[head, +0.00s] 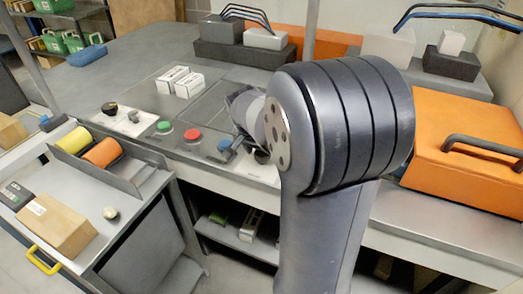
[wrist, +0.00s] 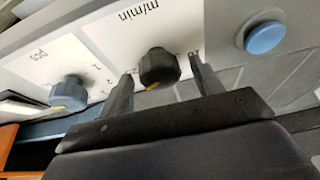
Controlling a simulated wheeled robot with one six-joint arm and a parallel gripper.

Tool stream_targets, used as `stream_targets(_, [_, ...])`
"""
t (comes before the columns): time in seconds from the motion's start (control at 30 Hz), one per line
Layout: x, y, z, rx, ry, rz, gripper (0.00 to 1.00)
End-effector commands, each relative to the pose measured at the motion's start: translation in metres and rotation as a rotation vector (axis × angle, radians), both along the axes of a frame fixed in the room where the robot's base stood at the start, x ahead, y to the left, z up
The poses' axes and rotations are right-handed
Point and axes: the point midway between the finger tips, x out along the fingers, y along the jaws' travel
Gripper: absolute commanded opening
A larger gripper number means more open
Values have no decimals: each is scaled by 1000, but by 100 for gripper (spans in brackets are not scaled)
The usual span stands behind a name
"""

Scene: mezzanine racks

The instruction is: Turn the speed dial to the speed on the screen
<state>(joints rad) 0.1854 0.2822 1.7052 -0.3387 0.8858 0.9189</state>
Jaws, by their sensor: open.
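In the wrist view the speed dial (wrist: 158,68) is a black knob with a yellow mark on its lower edge, on a white plate labelled "m/min". My gripper (wrist: 162,63) is open, with one finger on each side of this dial. I cannot tell whether either finger touches it. In the head view my arm hides this dial and most of my gripper (head: 244,140). No readable speed or screen shows in either view.
Beside the dial are a blue-grey "pcs" knob (wrist: 70,92) and a blue button (wrist: 263,38). Farther left are a red button (head: 193,135), a green button (head: 164,127) and a black knob (head: 109,108). An orange case (head: 455,150) stands right of my arm.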

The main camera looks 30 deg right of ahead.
Motion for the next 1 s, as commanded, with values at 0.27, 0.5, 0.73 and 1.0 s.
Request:
stream_targets(0.27, [-2,3,11,-1,-4,1,62])
stream_targets(0.5, [-13,18,55,-1,-5,2,62])
stream_targets(0.73, [-21,30,89,-1,-2,2,62])
stream_targets(1.0, [-25,33,100,0,0,0,62])
